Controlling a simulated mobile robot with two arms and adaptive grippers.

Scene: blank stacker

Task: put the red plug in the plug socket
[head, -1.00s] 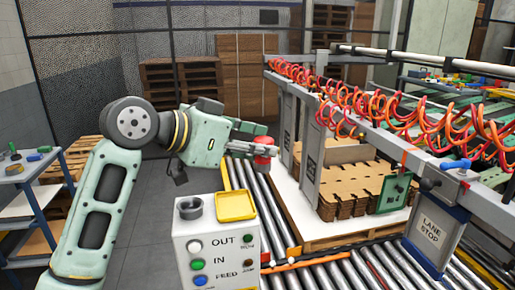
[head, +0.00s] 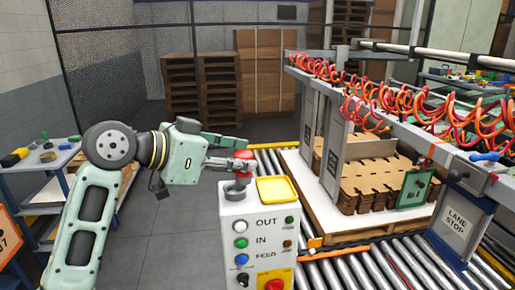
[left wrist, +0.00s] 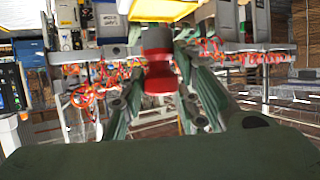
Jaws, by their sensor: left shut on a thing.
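The red plug (head: 243,156), with a grey middle part, is held by my left gripper (head: 232,163), whose fingers come in from the left and close around it. In the left wrist view the plug (left wrist: 158,78) stands between the two fingers (left wrist: 160,92). The plug socket (head: 235,193) is a grey ring on top of the white control box, left of the yellow tray. The plug is right over the socket, its lower end at or just above the ring. I cannot tell whether it has entered. The socket's opening is hidden. My right gripper is not in view.
The white control box (head: 232,225) has buttons on its front and a yellow tray (head: 277,190) on top. Roller conveyors (head: 345,270) and a pallet of cardboard blanks (head: 375,185) are at the right. A side table (head: 40,165) stands at the left.

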